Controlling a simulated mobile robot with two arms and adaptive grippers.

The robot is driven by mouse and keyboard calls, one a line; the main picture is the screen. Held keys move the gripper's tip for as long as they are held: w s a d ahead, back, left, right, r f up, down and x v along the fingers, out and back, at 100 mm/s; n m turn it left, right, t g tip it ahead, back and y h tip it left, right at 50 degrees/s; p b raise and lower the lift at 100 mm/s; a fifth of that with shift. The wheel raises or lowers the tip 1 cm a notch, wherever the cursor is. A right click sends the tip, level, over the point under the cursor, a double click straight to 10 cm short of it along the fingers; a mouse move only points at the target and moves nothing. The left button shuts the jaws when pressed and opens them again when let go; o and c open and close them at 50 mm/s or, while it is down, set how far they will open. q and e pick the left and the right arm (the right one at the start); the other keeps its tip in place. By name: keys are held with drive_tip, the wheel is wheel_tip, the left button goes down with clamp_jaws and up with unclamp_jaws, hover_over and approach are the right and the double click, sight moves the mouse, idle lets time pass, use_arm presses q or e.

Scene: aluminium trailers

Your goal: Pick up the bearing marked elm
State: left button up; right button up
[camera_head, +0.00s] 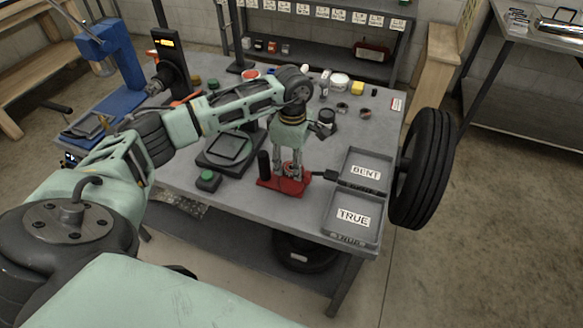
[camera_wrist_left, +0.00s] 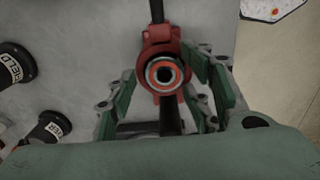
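My left gripper (camera_head: 286,174) points down over a red fixture (camera_head: 272,184) on the grey bench. In the left wrist view its fingers (camera_wrist_left: 161,66) are spread on both sides of a round bearing-like part (camera_wrist_left: 165,75) with an orange ring and a dark centre. This part sits on the red fixture (camera_wrist_left: 158,38); I see no clear finger contact with it. No elm mark is readable on it. Black labelled cylinders stand to the left, one reading FIELD (camera_wrist_left: 14,66) and one partly hidden, ending in ER (camera_wrist_left: 52,130). My right gripper is not in view.
Grey trays labelled BENT (camera_head: 365,172) and TRUE (camera_head: 352,219) lie right of the fixture. A black wheel (camera_head: 422,168) is at the bench's right edge. A black scale-like device (camera_head: 229,148) and a green button box (camera_head: 208,181) stand to the left.

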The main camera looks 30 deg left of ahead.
use_arm(q)
drive_tip(key=shift+o, duration=0.2)
drive_tip(key=shift+s+d+f, duration=0.1)
drive_tip(key=shift+s+f, duration=0.05)
drive_tip(key=shift+f, duration=0.15)
drive_tip(key=shift+s, duration=0.15)
drive_tip(key=c, duration=1)
clamp_jaws()
